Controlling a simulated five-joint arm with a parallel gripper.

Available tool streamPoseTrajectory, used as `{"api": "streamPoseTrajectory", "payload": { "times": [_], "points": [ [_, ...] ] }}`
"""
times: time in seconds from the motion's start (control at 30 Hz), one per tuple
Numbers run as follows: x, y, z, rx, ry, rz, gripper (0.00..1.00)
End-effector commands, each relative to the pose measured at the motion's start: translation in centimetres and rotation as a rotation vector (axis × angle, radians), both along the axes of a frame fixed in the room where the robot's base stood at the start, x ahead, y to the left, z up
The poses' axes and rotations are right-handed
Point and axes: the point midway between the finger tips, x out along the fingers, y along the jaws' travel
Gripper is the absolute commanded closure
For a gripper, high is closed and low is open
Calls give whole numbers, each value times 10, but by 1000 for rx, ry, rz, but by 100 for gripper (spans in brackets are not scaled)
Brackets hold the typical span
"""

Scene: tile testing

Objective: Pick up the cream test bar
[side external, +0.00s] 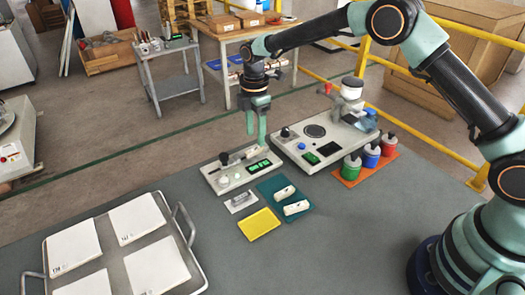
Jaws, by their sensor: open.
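Two small cream bar-like pieces lie on a dark teal mat (273,184). The upper cream piece (284,193) is near the mat's middle, and the lower cream piece (296,208) is near its front edge. Both have small dark marks; I cannot tell which one is the cream test bar.
The pale tester (213,179) stands left of the mat, and a larger instrument (325,142) stands behind it. Red, blue and green jars (371,158) sit on an orange tray. A yellow cloth (260,224) and a small grey block (240,201) lie nearby. A tile tray (196,270) is at left.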

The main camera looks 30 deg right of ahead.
Motion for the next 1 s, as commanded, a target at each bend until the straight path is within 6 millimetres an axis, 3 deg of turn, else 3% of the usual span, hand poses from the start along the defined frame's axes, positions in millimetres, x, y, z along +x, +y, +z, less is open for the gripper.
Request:
{"api": "streamPoseTrajectory", "payload": {
  "times": [0.3, 0.57, 0.6, 0.73, 1.0],
  "points": [
    [0, 1, -41, 0, 1, 0, 45],
    [1, 1, -44, 0, -1, 0, 45],
    [1, 1, -44, 0, -1, 0, 49],
    [1, 1, -44, 0, -1, 0, 99],
    [1, 1, -44, 0, -1, -1, 100]
  ]
}}
